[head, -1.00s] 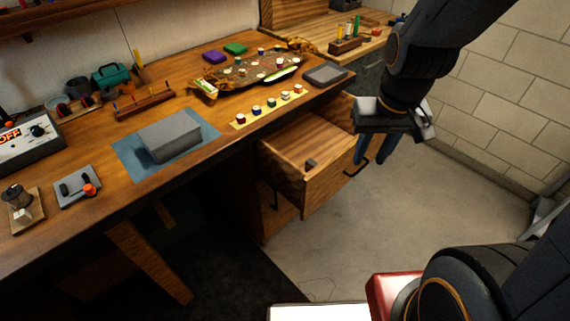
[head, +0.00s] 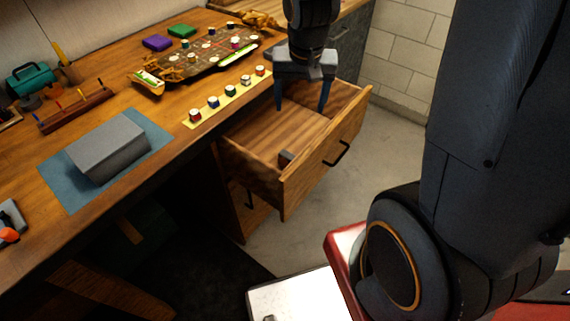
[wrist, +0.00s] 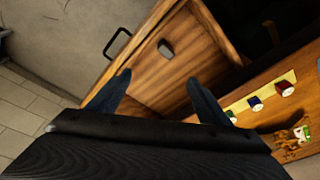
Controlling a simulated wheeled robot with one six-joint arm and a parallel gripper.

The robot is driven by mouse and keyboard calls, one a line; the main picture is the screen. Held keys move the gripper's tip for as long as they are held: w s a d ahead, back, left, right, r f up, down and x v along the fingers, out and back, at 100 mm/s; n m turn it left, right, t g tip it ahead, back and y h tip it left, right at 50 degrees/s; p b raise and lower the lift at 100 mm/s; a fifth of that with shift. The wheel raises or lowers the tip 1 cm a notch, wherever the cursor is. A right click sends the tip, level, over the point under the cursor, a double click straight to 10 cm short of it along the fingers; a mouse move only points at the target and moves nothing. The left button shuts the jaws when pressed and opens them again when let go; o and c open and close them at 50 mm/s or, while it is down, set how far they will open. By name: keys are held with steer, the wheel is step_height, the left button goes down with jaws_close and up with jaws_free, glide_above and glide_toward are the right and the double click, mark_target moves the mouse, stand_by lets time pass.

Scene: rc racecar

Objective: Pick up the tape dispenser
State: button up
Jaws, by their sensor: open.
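A small dark grey and brown object (head: 286,158) lies on the floor of the open drawer, near its front panel. It may be the tape dispenser, but it is too small to be sure. It also shows in the wrist view (wrist: 166,48), beyond the fingertips. My gripper (head: 301,109) is open and empty, with its blue fingers pointing down over the far part of the drawer. In the wrist view my gripper (wrist: 158,77) has its fingers spread apart, with the drawer floor showing between them. The small object is apart from both fingers.
The wooden drawer (head: 325,158) is pulled out from the desk (head: 185,75), with a black handle on its front. A yellow strip (head: 205,114) with several small pots lies along the desk edge. A grey box (head: 108,146) sits on a blue mat (head: 62,190). Bare floor lies beyond the drawer.

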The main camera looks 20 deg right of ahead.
steer(key=w+f+m+b, duration=0.3)
steer(key=w+f+b, duration=0.1)
steer(key=f, duration=0.5)
steer(key=m+g+b, duration=0.3)
steer(key=m+b, duration=0.1)
steer(key=b, duration=0.1)
glide_above(287, 154)
steer(key=f, duration=1.3)
steer(key=shift+s+a, duration=0.2)
steer(key=shift+s, duration=0.1)
step_height(287, 154, down, 2)
steer(key=shift+w+d+f+p, duration=0.15)
steer(key=shift+f+p, duration=0.15)
steer(key=shift+f, duration=1.1)
steer(key=shift+w+d+f+p, duration=0.1)
steer(key=shift+f+p, duration=0.15)
steer(key=shift+f, duration=1.1)
steer(key=c, duration=1.2)
steer(key=shift+r, duration=0.1)
step_height(287, 154, up, 10)
steer(key=shift+f+b, duration=0.1)
steer(key=shift+b, duration=0.3)
